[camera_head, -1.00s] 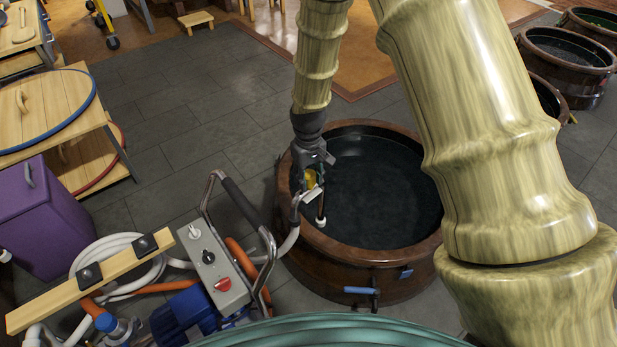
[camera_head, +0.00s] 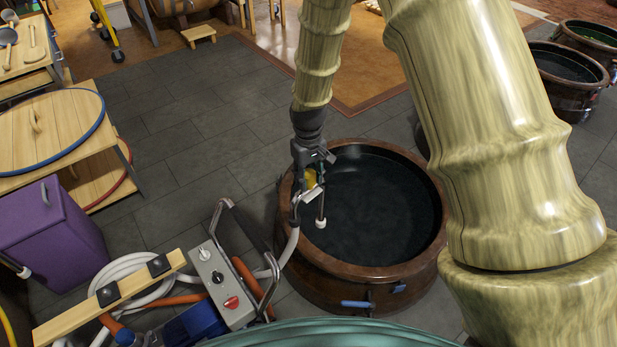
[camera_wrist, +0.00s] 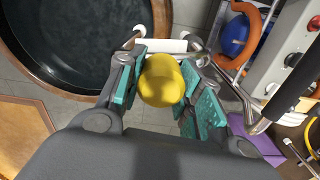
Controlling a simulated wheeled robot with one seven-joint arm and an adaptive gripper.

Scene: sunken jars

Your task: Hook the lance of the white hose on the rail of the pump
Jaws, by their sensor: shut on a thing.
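My gripper (camera_head: 312,184) is shut on the yellow grip (camera_wrist: 161,80) of the lance, over the left part of the round vat. The lance has a white crosspiece (camera_wrist: 160,46) and a thin metal tube with a white tip (camera_head: 320,222), which hangs over the vat's left inner side. The white hose (camera_head: 289,250) droops from the lance towards the pump. The pump, left of the vat, has a grey control box (camera_head: 220,286), a blue motor (camera_head: 195,325) and a bent metal rail (camera_head: 268,292) with a dark grip. The lance is apart from the rail.
The dark-filled brown vat (camera_head: 400,268) has blue-handled fittings on its front. A wooden board (camera_head: 60,328) with black knobs lies over coiled hoses. A purple bin (camera_head: 55,240) and a wooden table (camera_head: 40,190) stand left. Tiled floor behind is clear.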

